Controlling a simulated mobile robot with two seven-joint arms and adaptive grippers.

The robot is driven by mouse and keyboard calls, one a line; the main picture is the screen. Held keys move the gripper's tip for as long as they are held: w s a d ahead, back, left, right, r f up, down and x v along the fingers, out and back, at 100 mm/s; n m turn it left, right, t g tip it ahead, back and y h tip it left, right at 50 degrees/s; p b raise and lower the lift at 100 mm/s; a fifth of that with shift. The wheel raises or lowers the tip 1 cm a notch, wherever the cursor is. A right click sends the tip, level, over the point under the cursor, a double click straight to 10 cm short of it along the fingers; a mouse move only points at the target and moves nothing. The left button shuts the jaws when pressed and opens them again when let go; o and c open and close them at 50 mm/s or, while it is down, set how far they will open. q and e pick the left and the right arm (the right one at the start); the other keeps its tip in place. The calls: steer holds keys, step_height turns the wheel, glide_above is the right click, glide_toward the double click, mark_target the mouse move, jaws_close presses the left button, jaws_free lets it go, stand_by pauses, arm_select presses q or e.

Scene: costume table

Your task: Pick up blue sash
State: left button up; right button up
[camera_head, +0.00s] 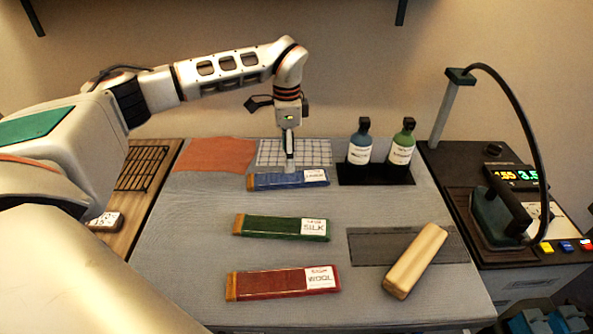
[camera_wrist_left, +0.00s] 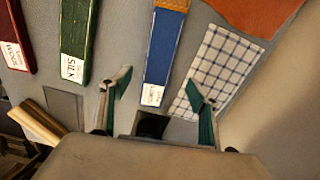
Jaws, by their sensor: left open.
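The blue sash (camera_head: 275,182) is a flat folded strip with a tan end and a white label. It lies on the grey table cover behind the green and red strips. I cannot tell the exact height gap. My right gripper is not in view.
A green SILK strip (camera_head: 270,227) and a red WOOL strip (camera_head: 270,284) lie nearer. An orange cloth (camera_head: 216,154) and checked cloth (camera_head: 300,151) lie behind. Two bottles (camera_head: 360,146) (camera_head: 402,147), a wooden block (camera_head: 415,262) and an iron (camera_head: 500,212) stand to the right.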

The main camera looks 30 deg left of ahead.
mark_target(288, 177)
arm_select(q)
steer(key=shift+s+f, duration=0.15)
steer(key=shift+f, duration=0.5)
steer(key=shift+s+f, duration=0.15)
steer(key=shift+f, duration=0.45)
step_height(288, 177, down, 5)
steer(key=shift+p, duration=0.75)
steer(key=shift+w, duration=0.1)
steer(key=c, duration=1.2)
